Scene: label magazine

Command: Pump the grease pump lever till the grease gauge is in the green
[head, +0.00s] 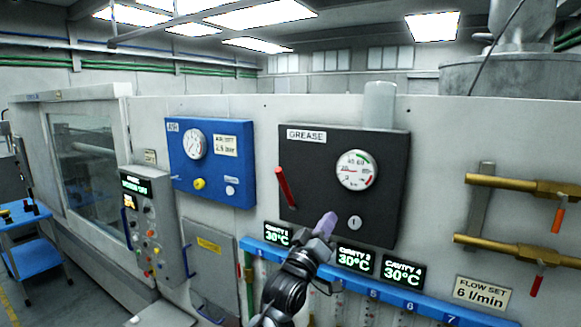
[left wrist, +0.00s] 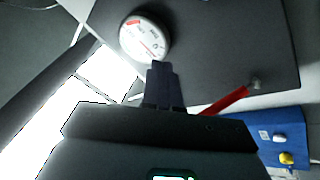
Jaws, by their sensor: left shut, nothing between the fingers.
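The black grease panel (head: 310,160) carries a red pump lever (head: 285,188), which slants up and to the left from its pivot. The round white grease gauge (head: 356,170) is on the panel's right half. Its needle seems to point left, away from the green arc at upper right. My left gripper (head: 326,224) is shut and empty in front of the panel's lower edge, right of the lever and below the gauge. In the left wrist view the gripper (left wrist: 164,72) lies between the gauge (left wrist: 145,38) and the lever (left wrist: 228,99), apart from the lever. My right gripper is not in view.
A blue air panel (head: 212,165) with its own gauge and yellow knob is left of the grease panel. Temperature displays (head: 355,260) and a blue manifold rail (head: 400,300) run below. Brass pipes (head: 515,185) with handles stick out at right. A round keyed fitting (head: 355,222) is near the gripper.

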